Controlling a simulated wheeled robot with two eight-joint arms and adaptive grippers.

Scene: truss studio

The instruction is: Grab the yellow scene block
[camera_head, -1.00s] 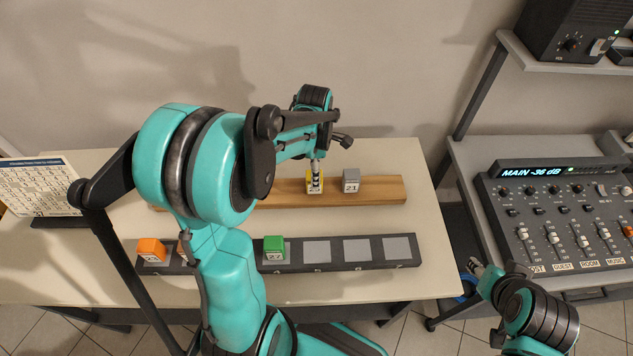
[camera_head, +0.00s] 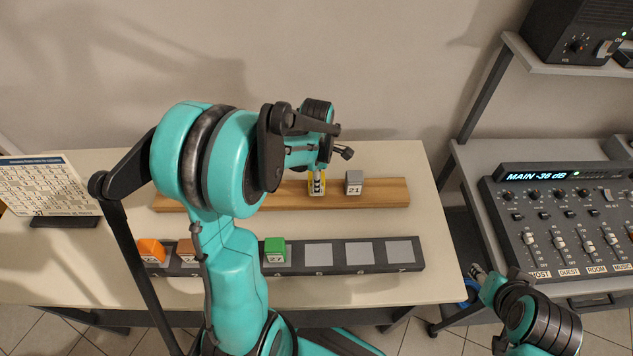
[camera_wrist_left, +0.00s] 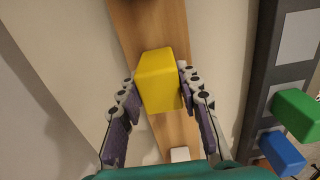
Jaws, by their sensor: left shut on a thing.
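The yellow scene block (camera_head: 322,189) is at the wooden board (camera_head: 385,196) at the back of the table, left of a grey block marked 21 (camera_head: 354,184). My left gripper (camera_head: 317,184) points down and is shut on it. In the left wrist view the yellow block (camera_wrist_left: 158,78) sits between both fingers, with the board behind it. I cannot tell whether it touches the board. My right gripper (camera_head: 479,271) is low at the right, away from the blocks; its fingers are too small to read.
In front lies a dark rack (camera_head: 340,267) with an orange block (camera_head: 151,250), a brown block (camera_head: 187,249), a green block marked 27 (camera_head: 275,249) and empty grey pads. A blue block (camera_wrist_left: 281,153) shows in the wrist view. A calendar (camera_head: 47,187) stands left, a mixer (camera_head: 570,230) right.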

